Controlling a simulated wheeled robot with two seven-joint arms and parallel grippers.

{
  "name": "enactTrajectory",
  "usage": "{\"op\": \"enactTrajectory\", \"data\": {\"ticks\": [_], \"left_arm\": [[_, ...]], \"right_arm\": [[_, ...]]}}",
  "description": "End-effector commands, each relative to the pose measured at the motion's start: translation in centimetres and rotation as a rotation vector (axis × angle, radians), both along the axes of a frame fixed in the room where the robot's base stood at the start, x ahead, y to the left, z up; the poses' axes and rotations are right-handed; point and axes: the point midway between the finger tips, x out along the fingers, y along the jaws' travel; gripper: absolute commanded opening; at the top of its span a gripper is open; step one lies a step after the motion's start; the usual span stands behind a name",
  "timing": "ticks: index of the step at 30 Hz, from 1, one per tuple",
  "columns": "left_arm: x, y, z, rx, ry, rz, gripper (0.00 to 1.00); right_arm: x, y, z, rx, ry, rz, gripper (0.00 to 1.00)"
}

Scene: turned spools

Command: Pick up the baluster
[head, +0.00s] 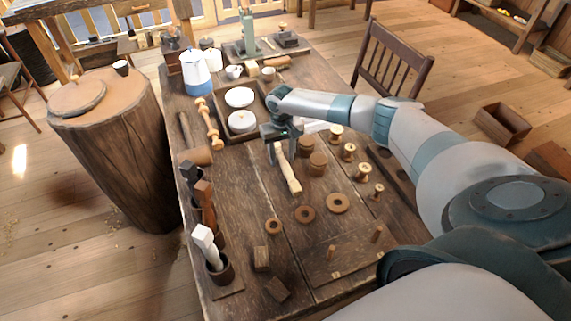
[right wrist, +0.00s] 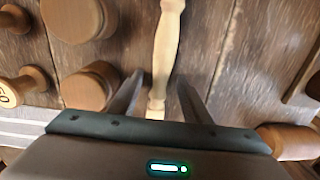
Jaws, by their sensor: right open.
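The baluster, a pale turned wooden piece (head: 290,176), lies on the dark wooden table (head: 240,190) near its middle. My right gripper (head: 283,157) is over its far end, pointing down with its fingers apart. In the right wrist view the baluster (right wrist: 166,45) runs lengthwise between the two open fingers (right wrist: 160,80), with a gap showing on each side. The fingers hide part of its far end in the head view. I cannot tell the exact height of the fingertips over the table. My left gripper is not in view.
Brown round blocks (head: 318,163) and pale spools (head: 349,151) stand close to the right. Wooden rings (head: 337,203) lie nearer. A tray with white discs (head: 260,100), a mallet (head: 196,156) and another turned piece (head: 209,123) are at the left and back.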

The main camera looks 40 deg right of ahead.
Motion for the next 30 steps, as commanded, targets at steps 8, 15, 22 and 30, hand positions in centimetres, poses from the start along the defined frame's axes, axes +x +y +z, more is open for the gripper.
{"op": "enactTrajectory", "data": {"ticks": [8,15,22,30], "left_arm": [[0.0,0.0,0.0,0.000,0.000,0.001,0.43],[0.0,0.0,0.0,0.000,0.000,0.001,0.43],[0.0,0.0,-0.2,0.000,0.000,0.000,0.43],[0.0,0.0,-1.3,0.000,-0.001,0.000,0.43]], "right_arm": [[0.0,0.0,0.0,0.000,0.000,0.000,0.08],[0.0,0.0,0.1,0.000,0.000,0.000,0.00],[0.0,0.0,0.4,0.000,0.000,-0.001,0.00],[0.1,0.0,3.2,0.001,-0.003,0.001,0.00]]}}
